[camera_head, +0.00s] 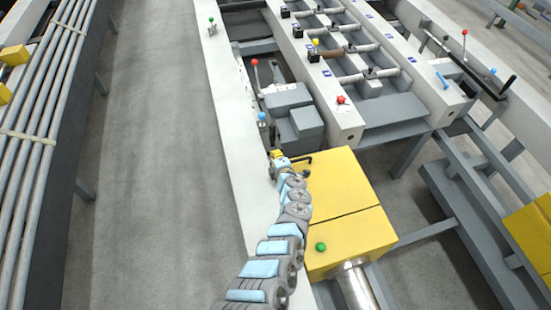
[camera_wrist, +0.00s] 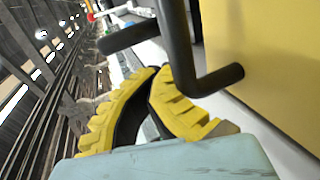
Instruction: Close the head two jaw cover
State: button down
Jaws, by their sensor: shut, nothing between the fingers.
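A yellow cover (camera_head: 345,188) with a seam across its middle lies beside the white rail at the picture's centre. It also fills the right of the wrist view (camera_wrist: 270,55). A bent dark handle (camera_head: 303,159) sticks out at its upper left corner. In the wrist view the handle (camera_wrist: 181,50) crosses just ahead of my fingertips. My gripper (camera_head: 277,155) is at that corner, beside the handle. Its yellow fingers (camera_wrist: 153,73) are shut with nothing between them. I cannot tell whether they touch the handle. The pictures do not show which head this is.
A green knob (camera_head: 321,246) sits on the cover's lower part, above a metal cylinder (camera_head: 357,285). A grey machine block (camera_head: 298,115) and levers with red (camera_head: 255,62) and blue (camera_head: 262,116) knobs stand just beyond. Open floor (camera_head: 150,150) lies left of the white rail.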

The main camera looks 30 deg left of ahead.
jog(key=shift+r+p, duration=1.1)
jog(key=shift+p, duration=1.65)
notch_tip(320, 180, up, 12)
jog(key=p, duration=0.5)
jog(key=shift+f, duration=0.2)
